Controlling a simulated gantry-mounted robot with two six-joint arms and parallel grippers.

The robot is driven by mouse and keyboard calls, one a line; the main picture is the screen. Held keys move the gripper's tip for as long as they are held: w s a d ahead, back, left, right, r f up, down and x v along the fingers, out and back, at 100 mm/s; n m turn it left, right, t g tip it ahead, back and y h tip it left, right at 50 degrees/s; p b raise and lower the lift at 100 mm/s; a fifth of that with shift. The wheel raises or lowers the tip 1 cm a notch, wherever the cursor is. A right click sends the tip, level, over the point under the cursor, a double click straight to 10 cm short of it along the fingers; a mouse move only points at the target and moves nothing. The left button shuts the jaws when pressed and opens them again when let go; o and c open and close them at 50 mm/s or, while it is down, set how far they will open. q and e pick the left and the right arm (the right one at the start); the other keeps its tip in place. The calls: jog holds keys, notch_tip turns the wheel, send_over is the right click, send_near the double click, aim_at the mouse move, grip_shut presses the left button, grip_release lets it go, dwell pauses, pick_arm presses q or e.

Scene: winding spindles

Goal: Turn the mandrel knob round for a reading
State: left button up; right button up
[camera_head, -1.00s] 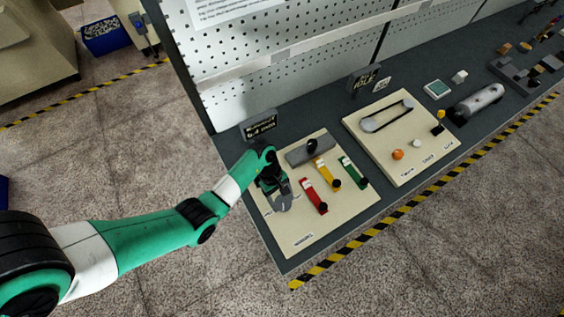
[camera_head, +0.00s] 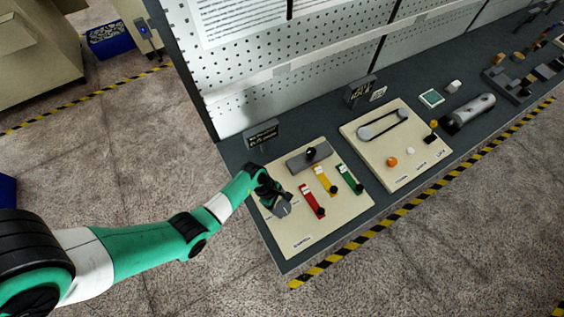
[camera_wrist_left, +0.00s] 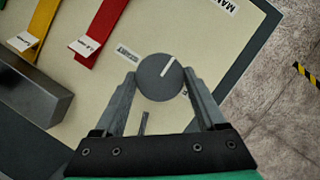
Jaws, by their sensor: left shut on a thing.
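The mandrel knob (camera_wrist_left: 160,77) is a round grey dial with a white pointer line, seen in the left wrist view. The line points to the upper right of that picture. My left gripper (camera_wrist_left: 159,84) has one finger on each side of the knob and is shut on it. In the head view my left gripper (camera_head: 277,198) is at the left part of a cream panel (camera_head: 301,241) and hides part of the knob. A small dark display (camera_head: 262,134) stands behind the panel; its text is too small to read. My right gripper is not in view.
Red (camera_head: 311,200), yellow (camera_head: 325,179) and green (camera_head: 349,179) levers with black knobs sit to the right of the gripper. A grey block (camera_head: 303,160) lies behind them. A second cream panel (camera_head: 408,173) with a belt stands further right. The pegboard (camera_head: 240,108) rises behind.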

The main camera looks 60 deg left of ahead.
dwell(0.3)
pick_arm(q)
jog(key=o, duration=1.3)
jog(key=shift+r, duration=0.1)
jog(key=p+v, duration=0.4)
jog(key=v, duration=0.7)
jog(key=shift+s+a+r, duration=0.15)
jog(key=shift+r, duration=0.05)
